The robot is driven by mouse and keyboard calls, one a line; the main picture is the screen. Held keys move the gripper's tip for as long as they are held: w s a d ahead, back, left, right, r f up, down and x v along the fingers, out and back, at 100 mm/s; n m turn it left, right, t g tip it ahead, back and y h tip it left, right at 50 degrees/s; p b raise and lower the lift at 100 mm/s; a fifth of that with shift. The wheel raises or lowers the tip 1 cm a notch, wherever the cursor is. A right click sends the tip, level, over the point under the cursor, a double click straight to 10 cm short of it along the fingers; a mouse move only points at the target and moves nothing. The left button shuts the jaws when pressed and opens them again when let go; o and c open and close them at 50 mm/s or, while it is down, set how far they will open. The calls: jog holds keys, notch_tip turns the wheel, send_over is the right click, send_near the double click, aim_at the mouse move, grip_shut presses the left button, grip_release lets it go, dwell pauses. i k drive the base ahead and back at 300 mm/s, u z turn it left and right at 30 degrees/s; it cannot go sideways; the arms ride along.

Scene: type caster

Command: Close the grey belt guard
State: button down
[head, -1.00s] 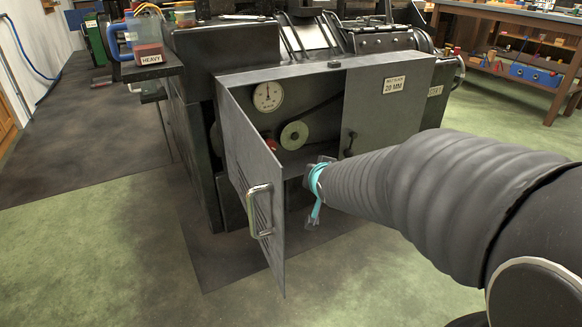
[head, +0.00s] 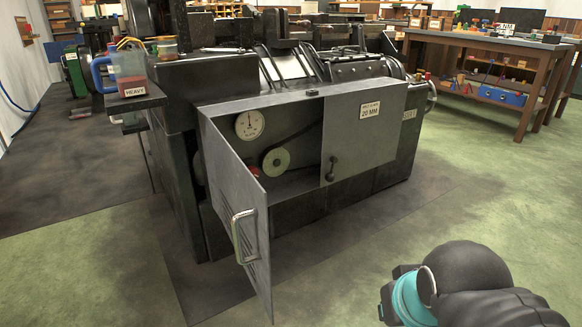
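The grey belt guard (head: 236,185) is a hinged door on the left of the type caster's front housing. It stands open, swung out toward me, with a metal bar handle (head: 243,236) and louvre slots near its free edge. My gripper (head: 390,306) is at the lower right, well apart from the guard. My wrist has a teal band. The fingers are too hidden to show their state.
A fixed grey panel (head: 365,125) with a 20 MM label and a dark latch adjoins the opening. A workbench (head: 490,50) stands at back right. The green floor between guard and arm is clear.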

aim_at(244, 202)
jog(key=z, duration=1.85)
jog(key=k, duration=0.4)
jog(key=u, duration=2.3)
